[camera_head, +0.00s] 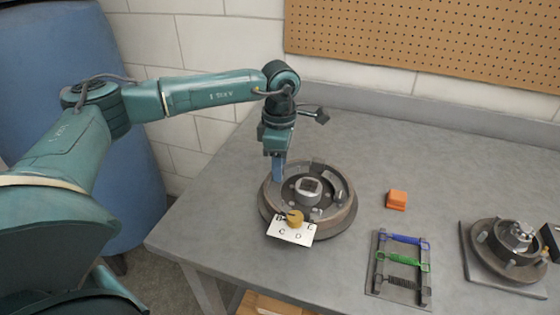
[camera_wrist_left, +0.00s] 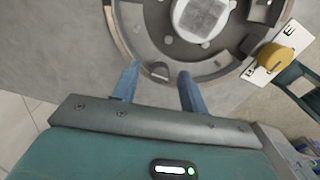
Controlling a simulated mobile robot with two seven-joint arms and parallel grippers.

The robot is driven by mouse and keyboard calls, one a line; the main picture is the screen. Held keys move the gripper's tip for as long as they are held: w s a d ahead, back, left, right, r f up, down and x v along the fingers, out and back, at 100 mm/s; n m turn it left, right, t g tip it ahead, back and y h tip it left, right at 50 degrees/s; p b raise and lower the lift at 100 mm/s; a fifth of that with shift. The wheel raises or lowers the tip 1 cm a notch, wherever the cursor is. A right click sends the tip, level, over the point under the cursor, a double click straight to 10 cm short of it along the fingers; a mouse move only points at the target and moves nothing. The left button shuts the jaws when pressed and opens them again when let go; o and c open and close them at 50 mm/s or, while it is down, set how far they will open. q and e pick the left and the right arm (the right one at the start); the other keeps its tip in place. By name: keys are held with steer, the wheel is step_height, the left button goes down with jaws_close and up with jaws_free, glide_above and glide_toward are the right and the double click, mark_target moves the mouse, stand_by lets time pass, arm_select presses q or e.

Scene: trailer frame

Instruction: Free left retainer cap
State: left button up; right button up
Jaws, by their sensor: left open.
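A round drum assembly (camera_head: 347,214) with a raised hub (camera_head: 310,187) lies on the grey bench; it also shows in the left wrist view (camera_wrist_left: 115,32). My left gripper (camera_head: 278,178) points down at the drum's left side, with its blue fingers apart. In the left wrist view, the open gripper (camera_wrist_left: 158,76) has a fingertip on either side of a small grey block (camera_wrist_left: 160,71) at the drum's inner edge. I cannot tell whether this block is the left retainer cap, or whether the fingers touch it. My right gripper is not in view.
A lettered white card (camera_head: 290,234) with a yellow knob (camera_head: 295,218) sits at the drum's front. An orange block (camera_head: 397,199), a rack of coloured springs (camera_head: 402,262) and a second drum assembly (camera_head: 506,250) stand to the right. The bench behind the drum is clear.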

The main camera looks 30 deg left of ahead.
arm_select(q)
steer(key=shift+c, duration=0.4)
jaws_close()
steer(key=shift+f+n, duration=0.1)
steer(key=shift+n, duration=0.2)
steer(key=n, duration=0.3)
steer(key=shift+n, duration=0.3)
steer(key=n, duration=0.4)
steer(key=shift+n, duration=0.3)
steer(key=n, duration=0.6)
steer(key=shift+n, duration=1.3)
steer(key=shift+a+n, duration=0.1)
steer(key=shift+n, duration=0.2)
